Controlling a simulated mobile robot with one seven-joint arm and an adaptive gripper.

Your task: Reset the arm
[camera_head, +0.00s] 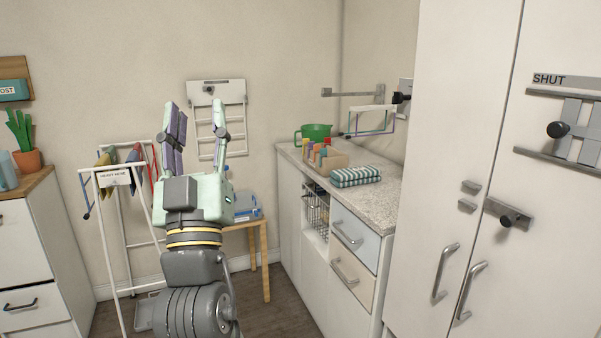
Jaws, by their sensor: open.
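My gripper (198,135) stands raised in the left middle of the head view, its two fingers pointing up. The fingers are spread wide apart and nothing is between them. My arm rises from the bottom of the picture to the gripper and is clear of the furniture around it. It hides part of the drying rack and of the small wooden table behind it. No washer can be made out in this view.
A white drying rack (110,175) stands left of my arm. A counter (385,195) at the right holds a green pot (316,131), a box of bottles (322,158) and a striped towel (355,176). Tall white cabinets (450,150) fill the right side. Some floor (285,310) is free.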

